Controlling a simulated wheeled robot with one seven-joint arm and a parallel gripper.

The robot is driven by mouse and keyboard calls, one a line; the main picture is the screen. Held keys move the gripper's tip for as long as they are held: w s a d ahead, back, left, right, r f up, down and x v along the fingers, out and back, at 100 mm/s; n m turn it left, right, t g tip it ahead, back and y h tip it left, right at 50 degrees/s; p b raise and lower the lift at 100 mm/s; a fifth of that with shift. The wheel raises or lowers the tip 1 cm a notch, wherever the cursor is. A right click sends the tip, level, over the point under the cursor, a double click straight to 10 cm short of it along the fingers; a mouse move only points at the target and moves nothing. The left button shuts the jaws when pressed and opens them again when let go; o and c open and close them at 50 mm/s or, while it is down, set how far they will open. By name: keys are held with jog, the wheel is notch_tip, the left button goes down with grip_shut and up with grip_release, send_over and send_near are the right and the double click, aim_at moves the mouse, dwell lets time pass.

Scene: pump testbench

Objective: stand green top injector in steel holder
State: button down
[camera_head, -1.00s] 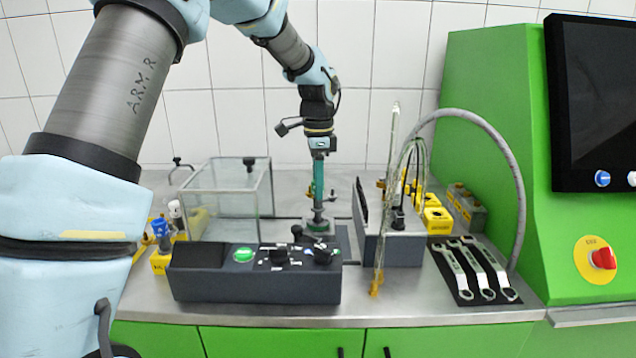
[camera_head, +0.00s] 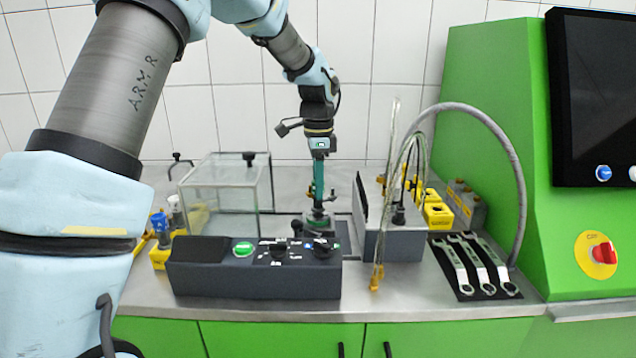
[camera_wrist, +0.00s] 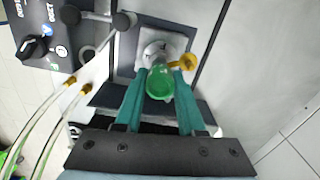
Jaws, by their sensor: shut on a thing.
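My gripper (camera_head: 318,192) points straight down behind the black control box. Its teal fingers, seen in the wrist view (camera_wrist: 160,84), are shut on the green top injector (camera_wrist: 160,82). The injector looks upright, with its green cap between the fingers and a yellow side fitting at its right. In the head view its lower body (camera_head: 318,214) shows below the fingers. The steel holder (camera_wrist: 177,45) is a pale metal block directly under the injector. The injector's tip is hidden, so I cannot tell how deep it sits in the holder.
The control box (camera_head: 255,280) stands in front, with a glass tank (camera_head: 222,200) behind its left part. A grey unit with thin tubes (camera_head: 405,245) stands close on the right. Blue-topped and white-topped injectors (camera_head: 160,228) stand far left; wrenches (camera_head: 468,265) lie right.

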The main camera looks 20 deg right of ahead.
jog(key=shift+f, duration=0.8)
dwell(0.7)
jog(key=shift+c, duration=2.1)
grip_release()
jog(key=shift+b, duration=0.3)
jog(key=shift+r+p, duration=3)
jog(key=shift+r, duration=0.55)
jog(key=shift+s+f, duration=0.1)
